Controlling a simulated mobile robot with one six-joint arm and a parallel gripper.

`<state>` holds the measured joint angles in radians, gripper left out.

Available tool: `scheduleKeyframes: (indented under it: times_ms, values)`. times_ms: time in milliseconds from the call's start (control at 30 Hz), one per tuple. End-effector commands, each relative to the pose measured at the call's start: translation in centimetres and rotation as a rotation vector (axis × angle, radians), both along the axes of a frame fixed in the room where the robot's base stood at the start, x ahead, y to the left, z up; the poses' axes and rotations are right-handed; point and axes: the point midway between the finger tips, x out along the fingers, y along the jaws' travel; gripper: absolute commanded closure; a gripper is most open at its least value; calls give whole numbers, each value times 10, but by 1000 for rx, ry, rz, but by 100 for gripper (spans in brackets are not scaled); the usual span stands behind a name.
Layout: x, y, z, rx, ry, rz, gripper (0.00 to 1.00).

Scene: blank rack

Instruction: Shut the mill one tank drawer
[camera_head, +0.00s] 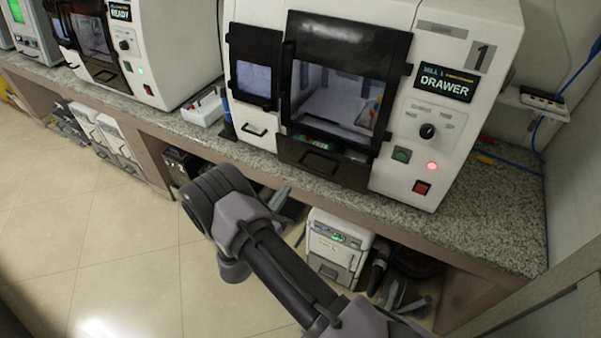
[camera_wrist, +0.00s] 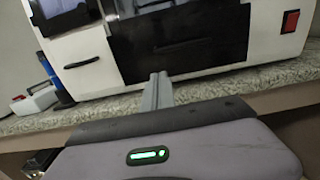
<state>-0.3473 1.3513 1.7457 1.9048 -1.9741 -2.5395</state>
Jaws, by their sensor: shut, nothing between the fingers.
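Mill one (camera_head: 455,110) is a white machine marked 1, with a black window frame and a lit display (camera_head: 445,82) reading DRAWER. Below the window is a black drawer front (camera_head: 322,164) with a bar handle. A strip with green and blue bits shows along its top edge; I cannot tell how far out it stands. It fills the middle of the wrist view (camera_wrist: 205,55). A white front with a small handle is on its left (camera_head: 257,128). My gripper (camera_wrist: 158,80) is shut and empty, its fingertips low before the black front's lower left; contact is unclear.
The speckled counter (camera_head: 480,215) runs under the mill, its edge close to my gripper. A second mill (camera_head: 180,45) reading READY stands left. A white box (camera_head: 335,245) and dark items sit under the counter. The tiled floor (camera_head: 80,230) on the left is clear.

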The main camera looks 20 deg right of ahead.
Motion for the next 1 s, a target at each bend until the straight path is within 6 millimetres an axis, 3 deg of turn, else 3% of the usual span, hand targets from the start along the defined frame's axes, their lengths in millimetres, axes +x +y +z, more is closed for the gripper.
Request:
scheduleKeyframes:
  times_ms: [200, 433, 600, 1000]
  values:
    - [29, -40, 0, 3, -3, -5, 100]
    - [55, -72, 3, 3, -4, -3, 100]
    - [63, -83, 5, 3, -3, -2, 100]
    - [64, -85, 6, 3, -2, -1, 100]
